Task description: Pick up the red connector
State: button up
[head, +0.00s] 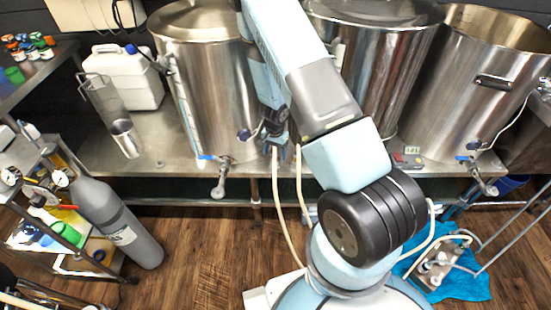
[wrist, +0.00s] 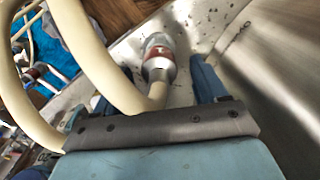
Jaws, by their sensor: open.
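A connector with a red band and silver metal parts (wrist: 158,52) shows in the wrist view over the speckled steel surface. A thick cream hose (wrist: 95,55) curves to its near end. My gripper has two blue fingers (wrist: 163,66); they stand apart, one on each side of the connector, and I see a gap on both sides. In the head view my gripper (head: 277,150) is at the bench's front edge, before the left kettle. The connector is not clear there, hidden or too small beside my gripper.
The left kettle (head: 205,90) with its tap (head: 221,180) stands close left of my gripper. Cream hoses (head: 290,225) hang below the steel bench (head: 150,175). A small red and grey box (head: 407,160) sits right on the bench. A blue cloth (head: 465,285) lies on the floor.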

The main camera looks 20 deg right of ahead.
aim_at(275, 159)
jog(key=shift+s+f, duration=0.15)
jog(key=shift+f, duration=2)
jog(key=shift+c, duration=0.5)
jog(key=c, duration=1.1)
